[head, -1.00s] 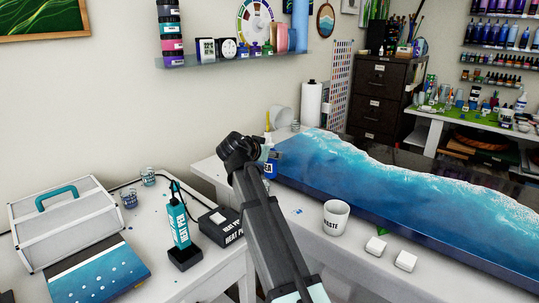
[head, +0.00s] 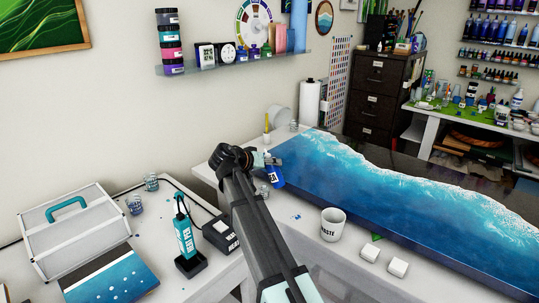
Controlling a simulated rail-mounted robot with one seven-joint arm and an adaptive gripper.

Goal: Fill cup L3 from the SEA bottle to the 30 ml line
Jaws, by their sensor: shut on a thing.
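The blue SEA bottle (head: 275,176) is at the left end of the blue resin panel, tilted, with part of its white label showing. My gripper (head: 271,160) is shut on its upper part, and my arm hides some of it. A small clear cup (head: 262,190) stands just below and left of the bottle, partly hidden by my arm. Another clear cup (head: 293,126) stands behind, by the panel's far left corner. Two cups with bluish contents, one in front (head: 135,204) and one behind (head: 151,182), stand on the left table. I cannot read which cup is L3 or any fill line.
The wave-painted panel (head: 390,195) fills much of the right table. A WASTE cup (head: 333,224) and two white blocks (head: 370,252) stand along its front.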

